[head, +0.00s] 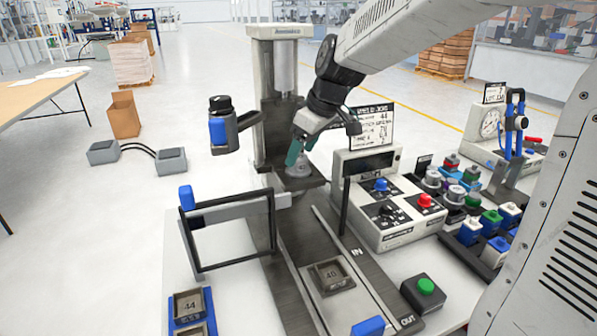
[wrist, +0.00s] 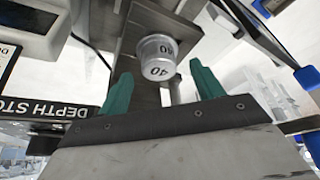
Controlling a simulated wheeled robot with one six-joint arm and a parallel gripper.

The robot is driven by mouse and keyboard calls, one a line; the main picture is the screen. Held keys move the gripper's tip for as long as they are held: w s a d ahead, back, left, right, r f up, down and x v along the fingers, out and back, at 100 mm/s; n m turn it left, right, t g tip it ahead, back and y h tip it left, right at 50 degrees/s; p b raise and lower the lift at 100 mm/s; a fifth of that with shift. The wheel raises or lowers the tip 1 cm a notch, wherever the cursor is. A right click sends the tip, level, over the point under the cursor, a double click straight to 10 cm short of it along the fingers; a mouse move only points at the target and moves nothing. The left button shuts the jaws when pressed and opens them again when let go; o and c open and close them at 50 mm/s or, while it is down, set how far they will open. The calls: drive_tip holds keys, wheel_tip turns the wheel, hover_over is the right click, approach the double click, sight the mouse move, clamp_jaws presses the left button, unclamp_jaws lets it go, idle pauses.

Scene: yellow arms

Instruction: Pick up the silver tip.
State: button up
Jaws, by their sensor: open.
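The silver tip (wrist: 158,58), a short metal cylinder marked 40, hangs or stands at the press in the wrist view; how it is held is not clear. In the head view a small silver part (head: 299,168), which seems to be the same tip, shows just under my gripper (head: 301,150) at the press column. My gripper, also in the wrist view (wrist: 164,82), has its two green fingers apart with nothing held. The tip lies ahead of the gap between the fingertips, and I see no clear contact.
The press column (head: 275,80) stands right behind the tip. A control box (head: 385,195) with several buttons is close on the right. A black guard frame (head: 228,263) is at the front left. A block marked 40 (head: 331,277) sits on the slide. Several coloured-topped parts (head: 470,195) crowd the right.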

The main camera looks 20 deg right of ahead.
sight(298, 174)
drive_tip(key=shift+x, duration=1.5)
drive_tip(key=c, duration=1.3)
